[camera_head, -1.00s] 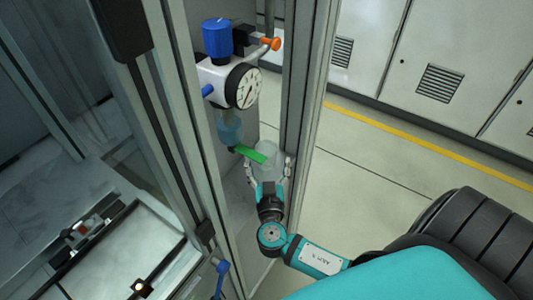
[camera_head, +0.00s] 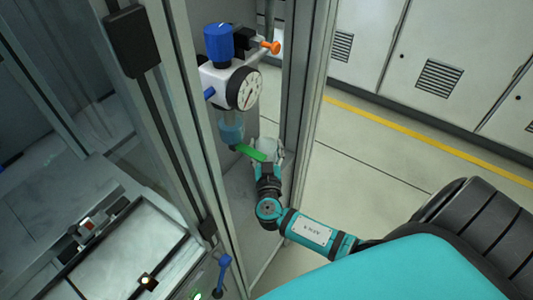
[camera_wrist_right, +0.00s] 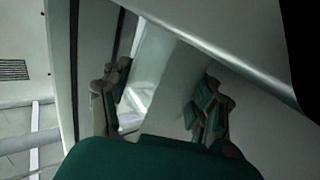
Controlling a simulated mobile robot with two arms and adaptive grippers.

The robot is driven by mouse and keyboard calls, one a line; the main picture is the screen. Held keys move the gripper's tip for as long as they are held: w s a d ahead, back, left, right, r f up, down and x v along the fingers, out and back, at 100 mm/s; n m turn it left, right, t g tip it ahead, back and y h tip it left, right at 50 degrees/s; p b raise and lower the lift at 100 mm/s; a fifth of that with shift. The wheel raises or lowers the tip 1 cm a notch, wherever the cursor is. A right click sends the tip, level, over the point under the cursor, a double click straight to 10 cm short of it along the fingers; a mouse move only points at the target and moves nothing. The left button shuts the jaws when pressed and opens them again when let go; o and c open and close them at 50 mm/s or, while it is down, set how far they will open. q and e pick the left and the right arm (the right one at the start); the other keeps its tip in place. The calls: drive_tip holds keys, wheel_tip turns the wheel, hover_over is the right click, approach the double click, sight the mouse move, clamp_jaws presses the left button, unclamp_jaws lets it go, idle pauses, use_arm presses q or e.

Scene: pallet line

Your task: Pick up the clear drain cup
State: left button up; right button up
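A gap shows beside the right finger, so the gripper looks open. My left gripper is not in view.
A gauge (camera_head: 245,89) with a blue knob (camera_head: 218,43) and a bluish bowl (camera_head: 231,128) sits above. A metal frame post (camera_head: 301,110) stands close on the right. Open floor lies beyond.

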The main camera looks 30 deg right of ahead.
drive_tip(key=c, duration=0.5)
drive_tip(key=shift+o, duration=0.2)
